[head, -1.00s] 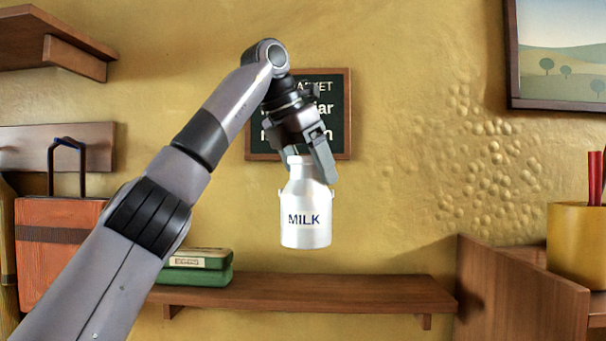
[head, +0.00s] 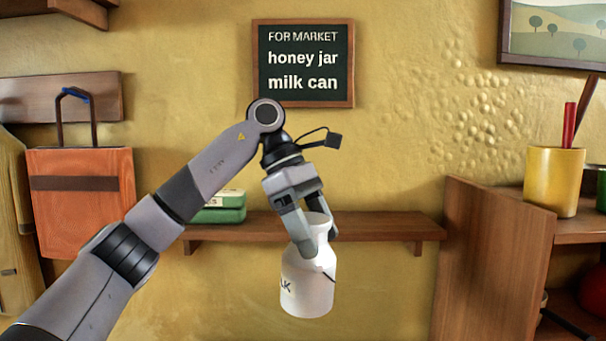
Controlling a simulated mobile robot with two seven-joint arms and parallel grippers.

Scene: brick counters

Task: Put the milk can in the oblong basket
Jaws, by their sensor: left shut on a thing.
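The white milk can (head: 308,275) hangs in the air at the middle of the head view, slightly tilted. Part of its dark lettering shows at its left side. My left gripper (head: 318,228) is shut on the can's neck from above, with a finger on each side. No oblong basket shows in this view. My right gripper is not in view.
A wooden wall shelf (head: 350,227) runs behind the can, with a green box (head: 222,207) on it. A wooden cabinet (head: 490,260) stands at right, bearing a yellow pot (head: 553,180). A chalkboard (head: 303,62) reads "honey jar, milk can". An orange bag (head: 85,205) hangs at left.

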